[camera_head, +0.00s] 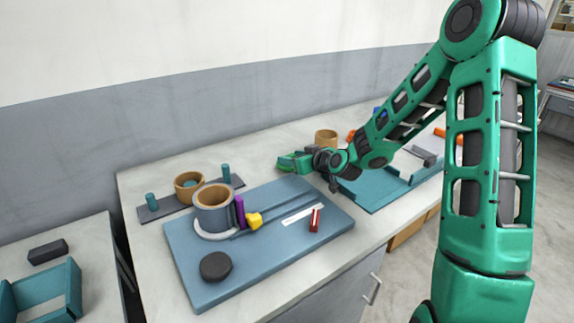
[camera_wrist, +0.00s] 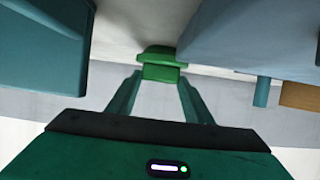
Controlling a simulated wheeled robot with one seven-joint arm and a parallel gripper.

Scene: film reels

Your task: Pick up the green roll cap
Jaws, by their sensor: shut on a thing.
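The green roll cap (camera_wrist: 160,58) is a small bright green piece with a wider top and a narrower block below. In the wrist view it sits between the tips of my gripper (camera_wrist: 160,76), which is shut on it. In the head view my gripper (camera_head: 291,162) is stretched to the left, over the back edge of the blue-grey board (camera_head: 285,255). There the cap is hard to tell from the green fingers. From these views I cannot tell whether the cap touches the surface behind it.
On the board stand a grey-tan roll (camera_head: 214,212), a purple piece (camera_head: 239,211), a yellow piece (camera_head: 254,220), a dark disc (camera_head: 215,266) and a red piece (camera_head: 315,220). A pegged plate (camera_head: 160,211) lies behind left. A teal tray (camera_head: 372,194) is right.

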